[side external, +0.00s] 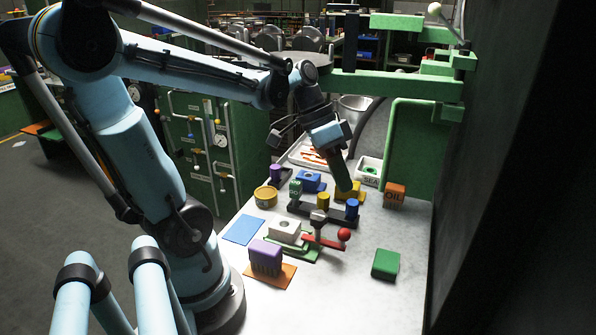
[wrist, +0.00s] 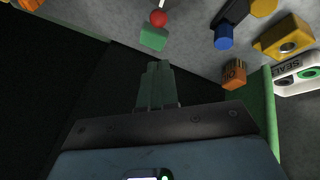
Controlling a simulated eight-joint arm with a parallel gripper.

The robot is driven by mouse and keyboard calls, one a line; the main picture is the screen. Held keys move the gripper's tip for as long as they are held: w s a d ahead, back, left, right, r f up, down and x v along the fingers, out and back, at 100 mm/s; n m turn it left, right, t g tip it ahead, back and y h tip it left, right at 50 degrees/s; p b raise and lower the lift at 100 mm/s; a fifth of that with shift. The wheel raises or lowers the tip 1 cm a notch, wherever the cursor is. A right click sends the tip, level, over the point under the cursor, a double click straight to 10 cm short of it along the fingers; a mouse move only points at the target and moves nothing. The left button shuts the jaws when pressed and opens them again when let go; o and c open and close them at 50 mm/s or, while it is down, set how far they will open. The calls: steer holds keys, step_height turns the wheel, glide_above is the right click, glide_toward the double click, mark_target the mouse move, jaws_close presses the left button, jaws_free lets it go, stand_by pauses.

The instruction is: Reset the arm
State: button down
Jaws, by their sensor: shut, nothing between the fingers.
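My gripper (side external: 345,186) points down over the far half of the white table (side external: 345,293), with the arm bent above it. Its green fingers are closed together and empty; they also show in the wrist view (wrist: 158,68). In the side view the fingertips overlap a yellow block with a hole (side external: 352,195); I cannot tell the gap between them. The wrist view shows the fingertips clear of that yellow block (wrist: 287,38), with a green block (wrist: 153,38) just beyond them in the picture.
An orange OIL block (side external: 394,194) and a SEAL tray (side external: 369,171) stand near the green frame (side external: 408,150). A red-ball lever (side external: 344,234), purple block (side external: 265,258) and green block (side external: 385,264) stand nearer. A dark wall bounds the right. The table's front is bare.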

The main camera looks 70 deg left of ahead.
steer(key=d+y, duration=0.1)
steer(key=d+f+n+t+y, duration=0.1)
steer(key=d+y, duration=0.1)
steer(key=shift+s+d+f+n+t+y, duration=0.2)
steer(key=shift+s+n+t+y, duration=0.1)
steer(key=shift+s+n+t, duration=0.1)
steer(key=shift+w+d+r+n+t+y, duration=0.1)
steer(key=shift+d+n+t+y, duration=0.2)
steer(key=shift+d+t+y, duration=0.35)
steer(key=shift+w+d+r+t, duration=0.15)
steer(key=shift+d+t, duration=0.05)
steer(key=shift+t, duration=0.35)
